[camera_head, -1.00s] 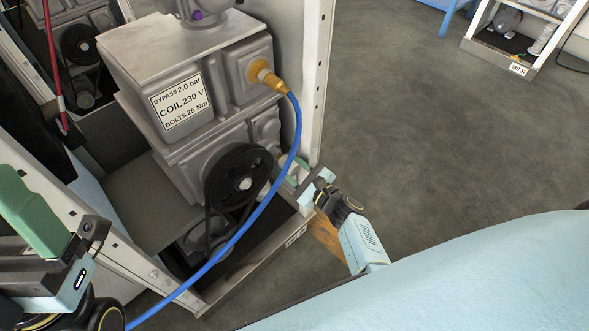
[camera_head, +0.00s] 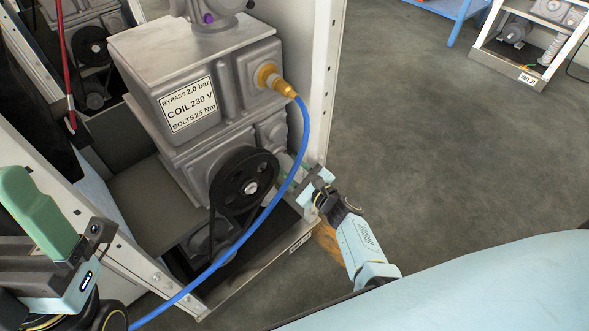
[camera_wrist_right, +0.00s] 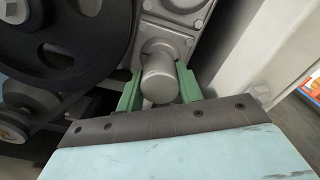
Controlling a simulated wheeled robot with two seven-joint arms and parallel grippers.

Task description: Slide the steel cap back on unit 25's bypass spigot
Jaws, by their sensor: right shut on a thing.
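The grey pump unit (camera_head: 165,45) stands in a white frame, with a label on its front. The steel cap (camera_wrist_right: 160,82) is a smooth grey cylinder with a rounded end. My right gripper (camera_wrist_right: 158,88) is shut on it, one green finger on each side. The cap's far end lines up with a round boss on a bolted flange (camera_wrist_right: 172,40); the spigot is hidden behind it, and I cannot tell how far it is on. In the head view my right gripper (camera_head: 291,172) reaches in beside the frame post. My left gripper (camera_head: 35,215) is at the lower left, its jaw gap unclear.
A black pulley (camera_head: 243,185) with a belt sits left of the cap. A blue hose (camera_head: 262,212) hangs from a brass fitting (camera_head: 272,80) across the front. The white frame post (camera_head: 322,85) stands close on the right. Open floor (camera_head: 440,130) lies farther right.

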